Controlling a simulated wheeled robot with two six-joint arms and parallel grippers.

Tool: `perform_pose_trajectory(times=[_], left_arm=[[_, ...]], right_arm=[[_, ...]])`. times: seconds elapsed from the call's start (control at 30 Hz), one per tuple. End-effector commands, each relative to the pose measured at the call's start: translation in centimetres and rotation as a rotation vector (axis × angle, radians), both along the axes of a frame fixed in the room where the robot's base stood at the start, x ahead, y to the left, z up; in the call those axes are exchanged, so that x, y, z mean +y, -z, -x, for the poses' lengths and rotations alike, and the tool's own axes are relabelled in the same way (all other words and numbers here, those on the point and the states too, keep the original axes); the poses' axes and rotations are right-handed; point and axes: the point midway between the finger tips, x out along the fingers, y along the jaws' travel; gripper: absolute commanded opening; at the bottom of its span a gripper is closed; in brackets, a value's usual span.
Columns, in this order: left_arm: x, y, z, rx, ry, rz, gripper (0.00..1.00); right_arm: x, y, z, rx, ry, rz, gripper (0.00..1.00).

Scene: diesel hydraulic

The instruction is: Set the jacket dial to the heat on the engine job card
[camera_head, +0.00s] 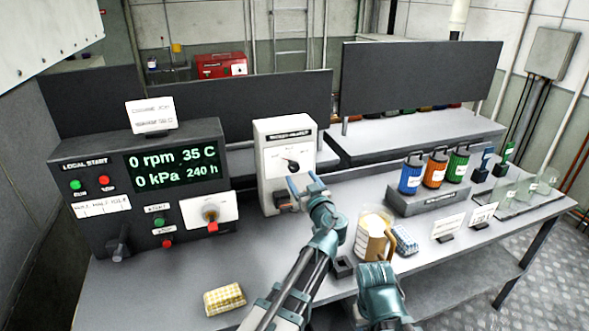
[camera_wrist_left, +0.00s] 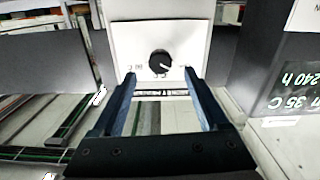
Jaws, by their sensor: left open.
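The jacket dial (camera_head: 293,165) is a black knob with a white pointer mark on a white box (camera_head: 270,140). In the left wrist view the dial (camera_wrist_left: 160,63) shows ahead between the fingertips, and the picture is turned over. My left gripper (camera_head: 303,184) is open and empty in front of the box, just below the dial. In the left wrist view its two blue fingers (camera_wrist_left: 159,76) stand apart, with no clear contact on the knob. The engine job card (camera_head: 151,114) stands on top of the dark control panel; its writing is too blurred to read surely.
The bench front between panel and arm is mostly clear.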

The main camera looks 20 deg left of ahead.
Motion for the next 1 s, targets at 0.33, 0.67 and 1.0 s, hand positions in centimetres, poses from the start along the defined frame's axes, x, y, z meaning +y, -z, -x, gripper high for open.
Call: perform_pose_trajectory(times=[0.33, 0.67, 1.0], left_arm=[[3.0, 0.0, -4.6, 0.0, -0.001, 0.0, 0.77], [3.7, 0.0, -5.4, 0.0, 0.0, 0.0, 0.77], [3.7, 0.0, -5.4, 0.0, 0.0, 0.0, 0.44]], right_arm=[[0.0, 0.0, 0.0, 0.0, 0.0, 0.0, 0.5], [0.0, 0.0, 0.0, 0.0, 0.0, 0.0, 0.5], [0.0, 0.0, 0.0, 0.0, 0.0, 0.0, 0.5]])
